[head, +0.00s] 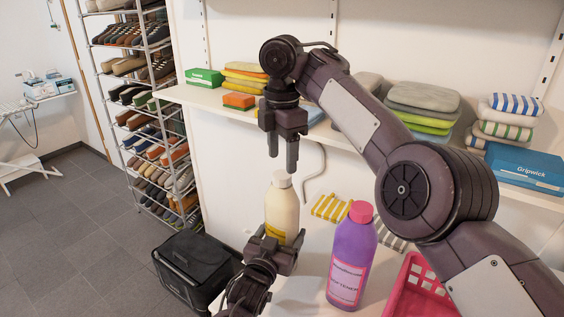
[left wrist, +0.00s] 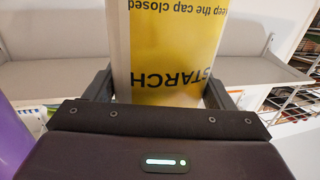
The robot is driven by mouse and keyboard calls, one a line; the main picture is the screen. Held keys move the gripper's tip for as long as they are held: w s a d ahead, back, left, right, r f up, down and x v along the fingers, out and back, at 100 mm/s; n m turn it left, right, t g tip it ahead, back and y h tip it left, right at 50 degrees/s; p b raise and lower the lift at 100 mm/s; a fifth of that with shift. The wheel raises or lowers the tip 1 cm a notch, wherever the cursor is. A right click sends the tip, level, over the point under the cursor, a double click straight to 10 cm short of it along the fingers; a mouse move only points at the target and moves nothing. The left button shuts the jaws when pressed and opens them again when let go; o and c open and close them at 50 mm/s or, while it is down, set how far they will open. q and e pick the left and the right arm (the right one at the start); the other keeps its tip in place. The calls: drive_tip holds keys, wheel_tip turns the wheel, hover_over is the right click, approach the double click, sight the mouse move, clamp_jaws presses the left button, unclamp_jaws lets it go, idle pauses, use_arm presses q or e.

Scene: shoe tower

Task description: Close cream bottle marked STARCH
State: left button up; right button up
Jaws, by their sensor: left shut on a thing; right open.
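The cream bottle (head: 282,208) stands upright in the head view, with a pale cap (head: 281,179) on its top. I cannot tell whether the cap is loose or tight. My left gripper (head: 272,243) is shut on the bottle's lower body. In the left wrist view the bottle's yellow label (left wrist: 172,60) reads STARCH, upside down, between the fingers of my left gripper (left wrist: 158,95). My right gripper (head: 281,158) is open and empty, pointing down just above the cap, apart from it as far as I can see.
A purple bottle with a pink cap (head: 350,262) stands close to the right. A pink basket (head: 408,290) is at the front right. Yellow-striped cloth (head: 330,207) lies behind. A shelf (head: 215,99) with folded cloths and boxes runs behind my right gripper. A black crate (head: 193,268) is at left.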

sight(282, 174)
drive_tip(key=shift+r, duration=0.1)
drive_tip(key=shift+c, duration=0.3)
wheel_tip(282, 174, up, 3)
drive_tip(key=n, duration=0.5)
drive_tip(key=shift+r, duration=0.15)
drive_tip(key=shift+f, duration=4)
drive_tip(key=c, duration=1)
drive_tip(key=m, duration=0.6)
